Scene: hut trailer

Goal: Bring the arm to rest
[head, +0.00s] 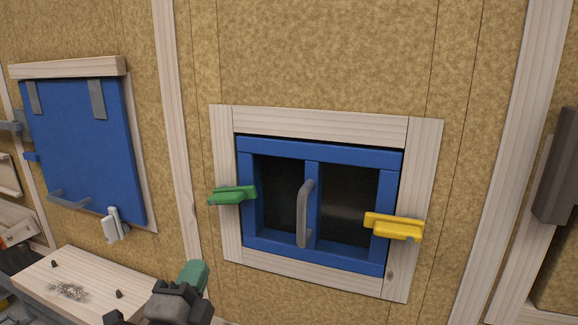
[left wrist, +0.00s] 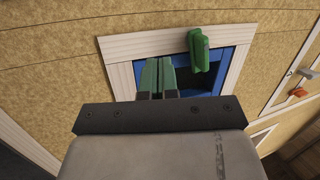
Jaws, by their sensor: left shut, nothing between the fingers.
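My left gripper (head: 193,273) is low in the head view, left of and below the small window. Its green fingers (left wrist: 158,76) also show in the left wrist view, side by side and shut with nothing between them. They stand in front of the window in that view; I cannot tell the exact gap. My right gripper is in neither view.
The blue-framed window (head: 312,151) has a grey handle (head: 304,214), a green latch (head: 232,195) at left and a yellow latch (head: 394,227) at right. A blue panel (head: 85,145) hangs at left above a wooden shelf (head: 75,272). A dark brown block (head: 555,165) stands out at right.

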